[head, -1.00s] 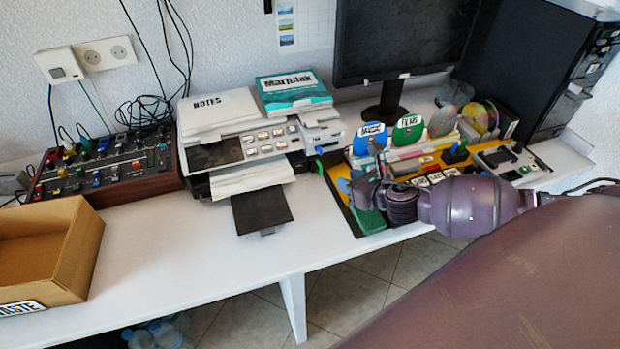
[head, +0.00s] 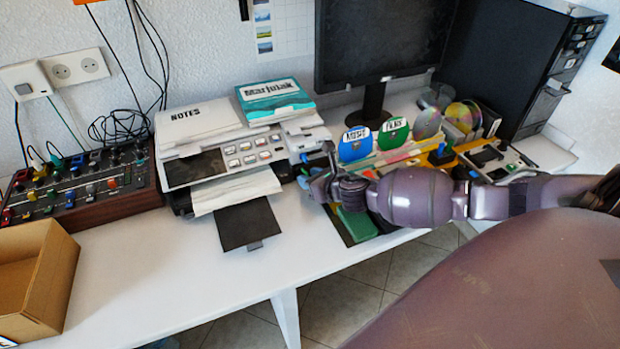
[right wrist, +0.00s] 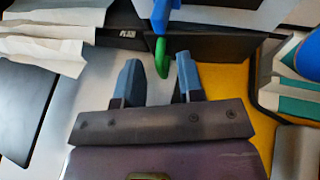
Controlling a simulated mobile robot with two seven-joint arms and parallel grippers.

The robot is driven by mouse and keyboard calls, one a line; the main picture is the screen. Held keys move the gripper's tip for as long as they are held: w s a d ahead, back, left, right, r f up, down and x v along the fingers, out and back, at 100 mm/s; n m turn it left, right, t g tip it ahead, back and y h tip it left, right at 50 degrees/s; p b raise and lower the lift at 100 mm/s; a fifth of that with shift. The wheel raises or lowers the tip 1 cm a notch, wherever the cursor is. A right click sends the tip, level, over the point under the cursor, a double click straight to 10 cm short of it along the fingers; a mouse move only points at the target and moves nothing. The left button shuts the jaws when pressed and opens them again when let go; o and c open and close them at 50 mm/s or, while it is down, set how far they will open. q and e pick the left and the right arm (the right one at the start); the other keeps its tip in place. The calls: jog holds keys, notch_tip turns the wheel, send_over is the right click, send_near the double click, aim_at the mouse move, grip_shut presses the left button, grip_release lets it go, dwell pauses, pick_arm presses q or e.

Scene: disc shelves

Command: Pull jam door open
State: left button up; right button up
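The white and grey printer (head: 238,151) stands on the desk, with paper and a black tray at its front. In the right wrist view a dark panel (right wrist: 215,47) lies along its side; I cannot tell for sure that it is the jam door. A green tab (right wrist: 161,58) sticks out by this panel, below a blue part (right wrist: 160,12). My right gripper (head: 316,168) is beside the printer's right side. In the right wrist view its two blue fingers (right wrist: 158,79) are apart and empty, with the green tab just ahead of the gap. My left gripper is out of view.
Blue and green disc holders (head: 356,144) and a yellow organizer stand right of the printer, close to my right arm. A monitor (head: 385,45) is behind. A cardboard box (head: 48,280) and a mixer (head: 85,185) are left. The front desk strip is clear.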

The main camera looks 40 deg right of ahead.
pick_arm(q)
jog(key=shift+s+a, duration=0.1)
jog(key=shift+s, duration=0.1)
pick_arm(e)
jog(key=shift+c, duration=0.5)
grip_shut()
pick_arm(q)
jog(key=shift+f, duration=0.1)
